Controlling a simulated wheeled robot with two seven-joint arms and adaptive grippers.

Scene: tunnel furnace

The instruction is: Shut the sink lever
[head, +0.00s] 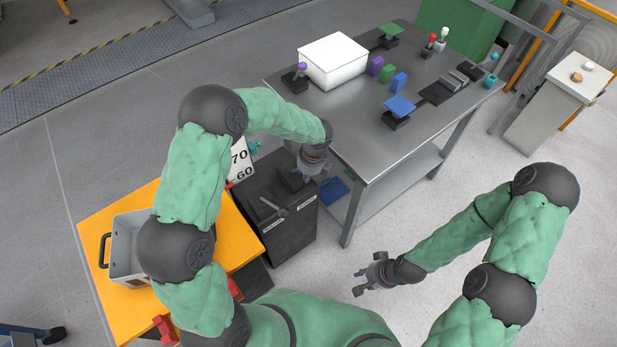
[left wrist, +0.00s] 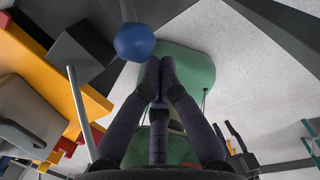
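A dark cabinet (head: 285,235) with two small front labels stands left of the metal table. On its top is a grey lever (head: 270,206); a thin grey rod also shows in the left wrist view (left wrist: 80,112). My left gripper (head: 308,178) is over the cabinet's far right part and hides what is beneath it. In the left wrist view, its fingertips (left wrist: 160,75) are together with nothing seen between them. A blue ball knob (left wrist: 133,42) is just left of the fingertips; contact cannot be told. My right gripper (head: 368,276) is open and empty above the floor.
The metal table (head: 345,120) bears a white box (head: 333,60), a purple-knobbed lever (head: 300,70) and colored blocks. An orange table (head: 110,295) with a grey bin (head: 125,250) is at left. A sign (head: 240,162) stands behind the cabinet. Floor is clear around my right gripper.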

